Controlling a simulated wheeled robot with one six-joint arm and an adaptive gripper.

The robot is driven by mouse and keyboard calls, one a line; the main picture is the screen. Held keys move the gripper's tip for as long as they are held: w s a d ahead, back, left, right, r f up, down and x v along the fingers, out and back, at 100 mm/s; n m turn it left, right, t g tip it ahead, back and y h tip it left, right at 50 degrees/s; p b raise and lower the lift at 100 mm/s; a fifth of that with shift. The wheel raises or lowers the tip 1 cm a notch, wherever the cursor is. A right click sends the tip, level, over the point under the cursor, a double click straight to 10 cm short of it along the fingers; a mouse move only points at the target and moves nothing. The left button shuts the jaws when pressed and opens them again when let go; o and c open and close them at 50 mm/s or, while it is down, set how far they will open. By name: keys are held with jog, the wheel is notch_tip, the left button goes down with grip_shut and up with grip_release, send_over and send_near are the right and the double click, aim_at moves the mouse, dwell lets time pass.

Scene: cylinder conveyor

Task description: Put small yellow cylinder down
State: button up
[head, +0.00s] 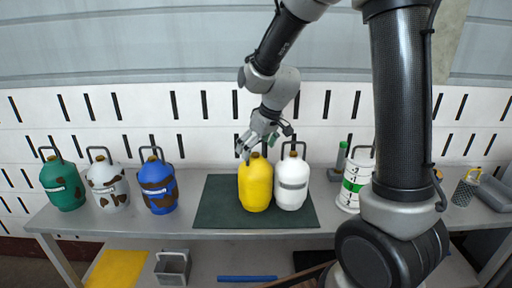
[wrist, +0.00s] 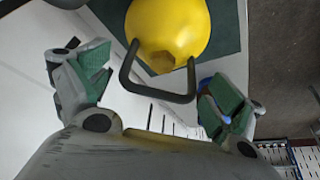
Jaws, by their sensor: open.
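The small yellow cylinder (head: 256,187) stands upright on a dark green mat (head: 218,208) on the table. In the wrist view the yellow cylinder (wrist: 170,28) is at the top, with its dark handle (wrist: 150,92) reaching between my fingers. My gripper (head: 265,141) is just above the cylinder's top in the head view. In the wrist view my gripper (wrist: 158,72) is open, its green-padded fingers spread apart on either side of the handle. I cannot tell whether a finger touches the handle.
A white cylinder (head: 291,186) stands close on the yellow one's right. Green (head: 63,185), spotted white (head: 106,185) and blue (head: 158,186) cylinders stand at left. A white-green container (head: 354,184) is at right. The mat's left part is clear.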

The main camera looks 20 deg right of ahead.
jog(key=v, duration=1.1)
jog(key=s+d+r+m, duration=0.1)
jog(key=s+d, duration=0.2)
jog(key=s, duration=0.5)
jog(key=s+d+r+m+h, duration=0.1)
jog(key=s+d+m, duration=0.1)
jog(key=s+d, duration=0.2)
jog(key=s+d+r+m+h, duration=0.1)
jog(key=s+d+m, duration=0.1)
jog(key=s, duration=0.9)
jog(key=shift+s+d, duration=0.35)
jog(key=shift+d, duration=0.45)
jog(key=shift+c, duration=0.2)
